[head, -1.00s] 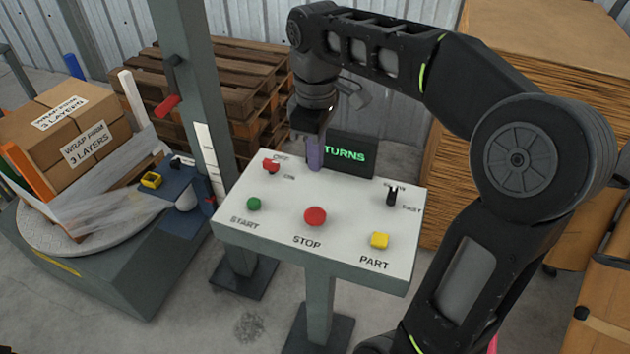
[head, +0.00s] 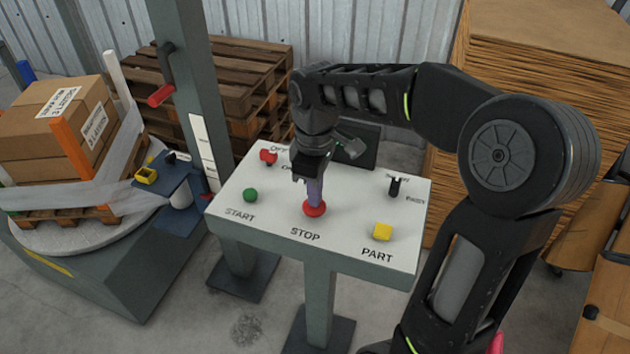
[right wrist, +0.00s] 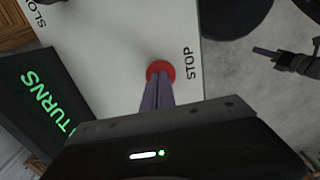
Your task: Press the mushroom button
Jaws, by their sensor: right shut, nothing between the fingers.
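The red mushroom button (head: 314,209), marked STOP, sits at the front middle of the white panel (head: 262,228). My right gripper (head: 315,201) is shut and empty, pointing down with its purple fingertips at the top of the button. In the right wrist view the red button (right wrist: 160,68) shows just beyond the closed fingertips (right wrist: 159,80). They seem to meet it, but I cannot tell whether it is pushed in. My left gripper (right wrist: 268,52) shows only small in the right wrist view, away from the panel.
A green START button (head: 250,195), a yellow PART button (head: 382,231), a red switch (head: 268,157) and a black lever (head: 394,187) stand on the panel. A dark display (head: 358,146) stands behind. Left is a turntable (head: 60,240) with wrapped boxes (head: 45,130).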

